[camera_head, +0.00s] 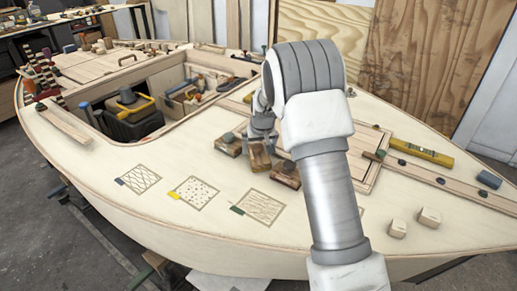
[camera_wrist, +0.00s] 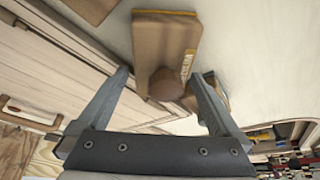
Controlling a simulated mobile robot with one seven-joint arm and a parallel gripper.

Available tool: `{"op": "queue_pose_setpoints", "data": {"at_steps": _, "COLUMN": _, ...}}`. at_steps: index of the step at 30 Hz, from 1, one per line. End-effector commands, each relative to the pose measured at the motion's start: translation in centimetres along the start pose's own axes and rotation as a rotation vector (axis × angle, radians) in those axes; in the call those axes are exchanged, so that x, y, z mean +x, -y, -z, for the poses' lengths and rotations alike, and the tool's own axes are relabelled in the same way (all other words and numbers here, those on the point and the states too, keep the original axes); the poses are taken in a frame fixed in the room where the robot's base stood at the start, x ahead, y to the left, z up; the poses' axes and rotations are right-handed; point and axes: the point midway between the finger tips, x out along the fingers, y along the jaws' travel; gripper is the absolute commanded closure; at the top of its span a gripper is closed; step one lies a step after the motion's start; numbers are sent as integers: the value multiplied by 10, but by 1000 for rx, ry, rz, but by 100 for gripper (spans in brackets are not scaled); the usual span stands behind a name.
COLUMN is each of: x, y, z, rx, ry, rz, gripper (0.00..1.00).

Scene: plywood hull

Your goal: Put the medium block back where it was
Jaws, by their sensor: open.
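Three brown wooden blocks with knobs stand in a row on the pale deck: a left block (camera_head: 228,146), a middle block (camera_head: 259,160) and a right block (camera_head: 286,175). My gripper (camera_head: 262,138) is over the middle block. In the wrist view, a block (camera_wrist: 163,38) with a yellow far edge and a lettered side lies ahead of my gripper (camera_wrist: 160,76). Its round brown knob (camera_wrist: 166,85) is between the open fingers, with a gap on each side. I cannot read the lettering, so which block is medium is unclear.
Three patterned squares lie on the deck, with a blue tab (camera_head: 120,182), a yellow tab (camera_head: 173,196) and a green tab (camera_head: 237,210). A raised hatch (camera_head: 365,170) and yellow tube (camera_head: 420,152) are to the right. An open cockpit with tools (camera_head: 130,112) is left.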

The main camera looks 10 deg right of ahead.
Motion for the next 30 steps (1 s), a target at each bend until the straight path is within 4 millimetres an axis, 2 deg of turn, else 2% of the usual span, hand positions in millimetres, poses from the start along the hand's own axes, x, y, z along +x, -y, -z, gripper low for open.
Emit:
{"op": "queue_pose_setpoints", "data": {"at_steps": 2, "x": -12, "y": 0, "z": 5, "rx": 0, "ry": -3, "rz": 0, "gripper": 0}}
{"op": "queue_pose_setpoints", "data": {"at_steps": 15, "x": -103, "y": 0, "z": 3, "rx": 1, "ry": -3, "rz": 0, "gripper": 0}}
{"op": "queue_pose_setpoints", "data": {"at_steps": 23, "x": -128, "y": 0, "z": 2, "rx": 0, "ry": -2, "rz": 0, "gripper": 0}}
{"op": "queue_pose_setpoints", "data": {"at_steps": 26, "x": -144, "y": 0, "z": -3, "rx": 3, "ry": -7, "rz": 4, "gripper": 0}}
{"op": "queue_pose_setpoints", "data": {"at_steps": 30, "x": -185, "y": 0, "z": -19, "rx": 9, "ry": -20, "rz": 15, "gripper": 0}}
